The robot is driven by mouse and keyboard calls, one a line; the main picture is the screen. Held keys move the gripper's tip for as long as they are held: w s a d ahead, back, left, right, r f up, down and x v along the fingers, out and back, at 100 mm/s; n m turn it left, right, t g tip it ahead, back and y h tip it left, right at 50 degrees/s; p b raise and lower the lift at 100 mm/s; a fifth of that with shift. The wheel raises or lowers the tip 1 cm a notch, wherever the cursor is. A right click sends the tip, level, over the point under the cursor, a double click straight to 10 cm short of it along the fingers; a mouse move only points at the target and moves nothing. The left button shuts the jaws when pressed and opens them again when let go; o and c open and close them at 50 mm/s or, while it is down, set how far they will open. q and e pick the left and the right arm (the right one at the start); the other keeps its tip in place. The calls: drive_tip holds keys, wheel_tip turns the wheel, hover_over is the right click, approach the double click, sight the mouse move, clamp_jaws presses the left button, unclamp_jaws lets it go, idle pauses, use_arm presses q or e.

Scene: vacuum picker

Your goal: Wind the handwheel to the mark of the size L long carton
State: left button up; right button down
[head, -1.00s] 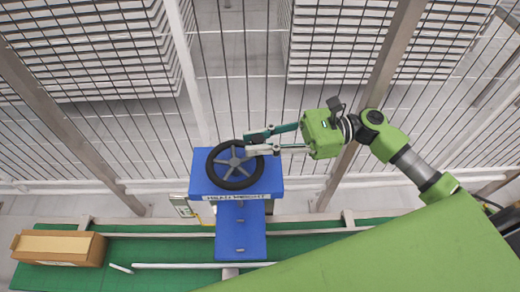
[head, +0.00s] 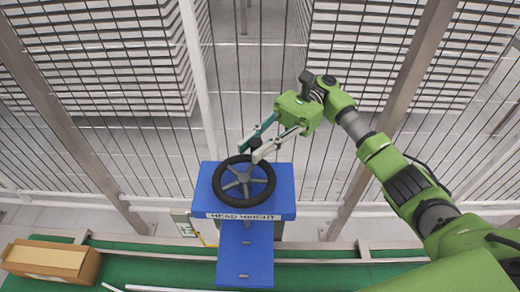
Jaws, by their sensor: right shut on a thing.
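The black handwheel (head: 221,190) with grey spokes lies on top of a blue housing (head: 285,205) labelled "HEAD HEIGHT". My right gripper (head: 256,150) reaches in from the upper right and is shut on the wheel's dark upright handle knob (head: 256,143), at the wheel's upper rim, just right of its middle. The fingers partly hide the knob and the rim beneath. No size mark or pointer can be read in this view. My left gripper is not in view.
A blue arm plate (head: 245,262) extends from the housing over the green conveyor belt (head: 180,250). Metal rails (head: 320,246) run along the belt. A mesh fence (head: 270,90) with posts stands close behind the housing.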

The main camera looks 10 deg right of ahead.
drive_tip(key=shift+w+a+n+g, duration=0.1)
drive_tip(key=shift+a+n+g, duration=0.05)
drive_tip(key=shift+n+g, duration=0.2)
drive_tip(key=c, duration=2)
unclamp_jaws()
wheel_tip(320, 180, up, 10)
